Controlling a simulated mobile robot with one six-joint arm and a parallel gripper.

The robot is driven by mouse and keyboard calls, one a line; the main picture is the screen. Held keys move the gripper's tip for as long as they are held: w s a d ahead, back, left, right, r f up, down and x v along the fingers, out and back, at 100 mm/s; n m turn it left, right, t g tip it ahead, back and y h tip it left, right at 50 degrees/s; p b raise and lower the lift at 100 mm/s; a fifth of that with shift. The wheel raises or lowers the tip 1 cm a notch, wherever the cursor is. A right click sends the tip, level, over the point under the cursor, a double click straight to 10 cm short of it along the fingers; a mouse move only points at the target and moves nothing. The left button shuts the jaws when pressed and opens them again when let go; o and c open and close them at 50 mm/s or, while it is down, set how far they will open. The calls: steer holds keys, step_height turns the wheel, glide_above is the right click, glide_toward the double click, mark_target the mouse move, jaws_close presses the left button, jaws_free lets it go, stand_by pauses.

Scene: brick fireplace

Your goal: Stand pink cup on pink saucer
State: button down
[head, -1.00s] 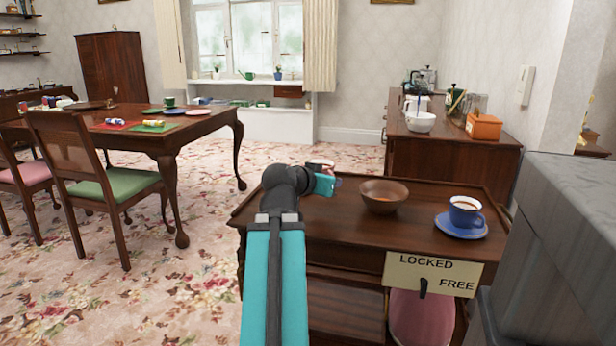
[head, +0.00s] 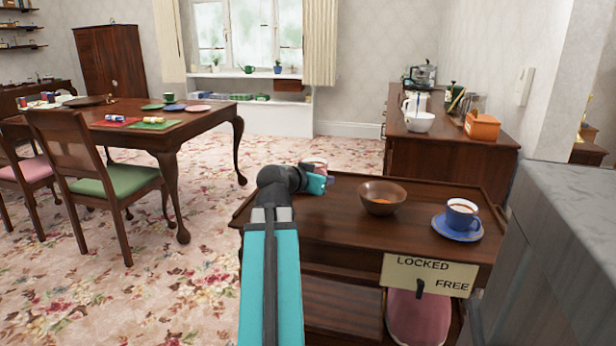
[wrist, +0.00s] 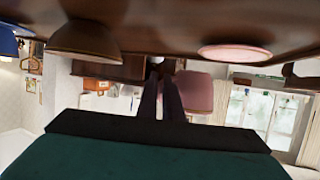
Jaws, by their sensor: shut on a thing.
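The pink cup (head: 314,164) is in my gripper (head: 322,176) at the far left part of the trolley top, partly hidden by my wrist in the head view. In the wrist view, which is upside down, the dark fingers (wrist: 167,88) are shut on the pink cup (wrist: 195,93). The cup looks roughly upright and above the trolley top. The pink saucer (wrist: 235,51) lies on the trolley top, to the right of the cup in the wrist view with a gap between them. My arm hides this saucer in the head view.
A brown bowl (head: 367,203) with something orange inside stands mid-trolley. A blue cup (head: 461,216) on a blue saucer (head: 441,230) stands at the right. The wooden trolley (head: 345,240) has a raised rim and a "LOCKED / FREE" sign (head: 428,275). A grey block (head: 560,250) stands at right.

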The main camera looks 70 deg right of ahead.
steer(key=shift+w+d+r+p, duration=0.15)
steer(key=shift+w+d+p, duration=0.3)
steer(key=shift+p, duration=2.95)
steer(key=p, duration=0.6)
steer(key=shift+w+p, duration=0.3)
steer(key=shift+p, duration=0.1)
steer(key=w+d+p, duration=0.1)
steer(key=d+p, duration=0.1)
steer(key=shift+w+f+p, duration=0.2)
steer(key=shift+w+p, duration=0.2)
steer(key=shift+w+d+f, duration=0.15)
steer(key=shift+w+d, duration=0.05)
steer(key=shift+w, duration=0.05)
steer(key=shift+w+d+f, duration=0.15)
steer(key=shift+w+d, duration=0.7)
steer(key=shift+w, duration=0.05)
steer(key=shift+w+d+f, duration=0.15)
steer(key=shift+w+d, duration=0.65)
steer(key=shift+w, duration=0.05)
steer(key=shift+f, duration=1.75)
steer(key=shift+f, duration=0.15)
